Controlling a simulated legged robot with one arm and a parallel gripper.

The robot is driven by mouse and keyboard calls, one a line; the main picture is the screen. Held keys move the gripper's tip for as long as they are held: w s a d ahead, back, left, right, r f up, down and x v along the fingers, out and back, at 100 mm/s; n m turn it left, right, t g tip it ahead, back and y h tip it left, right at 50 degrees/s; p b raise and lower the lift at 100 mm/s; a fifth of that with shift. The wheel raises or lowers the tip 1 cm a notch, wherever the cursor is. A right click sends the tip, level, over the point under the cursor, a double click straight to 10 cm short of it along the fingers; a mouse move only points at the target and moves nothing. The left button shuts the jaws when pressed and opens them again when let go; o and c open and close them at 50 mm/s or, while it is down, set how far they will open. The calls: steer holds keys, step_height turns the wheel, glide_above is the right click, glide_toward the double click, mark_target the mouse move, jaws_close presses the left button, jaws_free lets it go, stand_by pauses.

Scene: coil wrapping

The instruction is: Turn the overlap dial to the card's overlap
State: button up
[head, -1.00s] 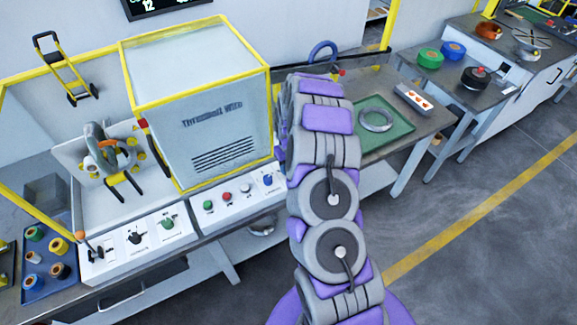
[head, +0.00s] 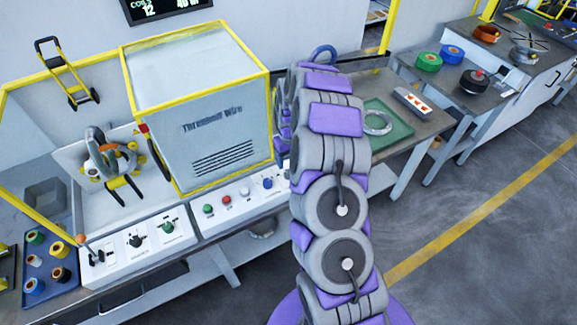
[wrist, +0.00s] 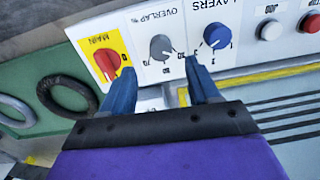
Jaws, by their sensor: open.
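The overlap dial (wrist: 160,48) is a grey knob on a white plate marked "OVERLAP %" in the wrist view. Its scale figures are too blurred to read surely. My gripper (wrist: 161,86) is open and empty, with its two blue fingers apart just below the dial in that view, one towards each side of it. I see no contact with the knob. The blue layers dial (wrist: 217,36) is right of it, close above the right finger. In the head view my arm hides the gripper and overlap dial. I cannot make out the card.
The red main switch (wrist: 108,62) is on a yellow plate beside the left finger. A white button (wrist: 270,29) and red button (wrist: 311,23) are further right. In the head view, the large wrapper cabinet (head: 200,110) rises behind the panel. A green mat (head: 392,137) holds a grey ring.

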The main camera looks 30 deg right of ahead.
mark_target(289, 171)
step_height(289, 171, up, 11)
steer(key=p, duration=0.1)
steer(key=shift+d, duration=0.15)
stand_by(0.4)
steer(key=s+a+r+n, duration=0.1)
steer(key=s+a+r, duration=1.1)
steer(key=s+a, duration=0.15)
steer(key=s+a+g+b, duration=0.1)
steer(key=s, duration=1.2)
steer(key=s+a+r+m+b, duration=0.1)
steer(key=s+a, duration=0.1)
steer(key=s, duration=1.2)
steer(key=shift+a+r+g, duration=0.2)
steer(key=shift+a+g, duration=0.05)
steer(key=shift+g, duration=0.15)
